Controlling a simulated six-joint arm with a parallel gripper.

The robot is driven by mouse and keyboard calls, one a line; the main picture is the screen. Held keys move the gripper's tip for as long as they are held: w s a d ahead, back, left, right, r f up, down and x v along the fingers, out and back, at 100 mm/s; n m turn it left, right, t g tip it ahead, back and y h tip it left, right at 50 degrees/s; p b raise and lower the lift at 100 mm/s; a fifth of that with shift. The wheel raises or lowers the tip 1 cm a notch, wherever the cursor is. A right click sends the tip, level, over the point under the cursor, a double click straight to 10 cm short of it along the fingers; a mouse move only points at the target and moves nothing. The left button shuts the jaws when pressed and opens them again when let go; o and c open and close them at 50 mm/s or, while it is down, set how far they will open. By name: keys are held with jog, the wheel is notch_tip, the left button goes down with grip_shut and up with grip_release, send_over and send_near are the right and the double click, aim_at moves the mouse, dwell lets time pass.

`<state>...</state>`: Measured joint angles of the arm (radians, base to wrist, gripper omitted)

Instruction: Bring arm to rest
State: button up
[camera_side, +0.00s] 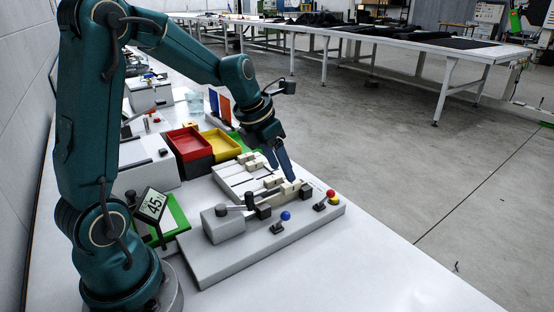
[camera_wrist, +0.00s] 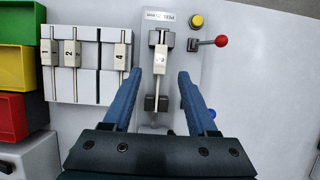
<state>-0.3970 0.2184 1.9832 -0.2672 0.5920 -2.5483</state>
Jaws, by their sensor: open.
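My gripper (camera_side: 282,165) is above the grey welder fixture (camera_side: 208,266), over a cream part in it. In the wrist view my gripper (camera_wrist: 155,78) shows two blue fingers spread apart with nothing held between them. The cream part (camera_wrist: 160,60) lies between dark clamp blocks in the fixture, ahead of the fingers. Whether the fingertips touch anything cannot be told from the side view.
Numbered cream blocks (camera_wrist: 72,54) sit in a slotted rack left of the fixture. A red-knobbed lever (camera_wrist: 221,41) and a yellow button (camera_wrist: 196,20) stand at its right. Red (camera_side: 189,144) and yellow (camera_side: 222,144) bins lie behind. A "45" sign (camera_side: 153,205) stands near my base. The front right tabletop is clear.

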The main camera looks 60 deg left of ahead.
jog(key=s+d+r+m+t, duration=0.2)
jog(key=s+d+r+m, duration=0.5)
jog(key=m, duration=0.4)
jog(key=s+d+f+m, duration=0.1)
jog(key=s+m, duration=0.4)
jog(key=m, duration=0.7)
jog(key=s+d+f+m, duration=0.1)
jog(key=s+m, duration=0.3)
jog(key=m, duration=0.9)
jog(key=shift+s+d+g, duration=0.4)
jog(key=shift+d, duration=0.1)
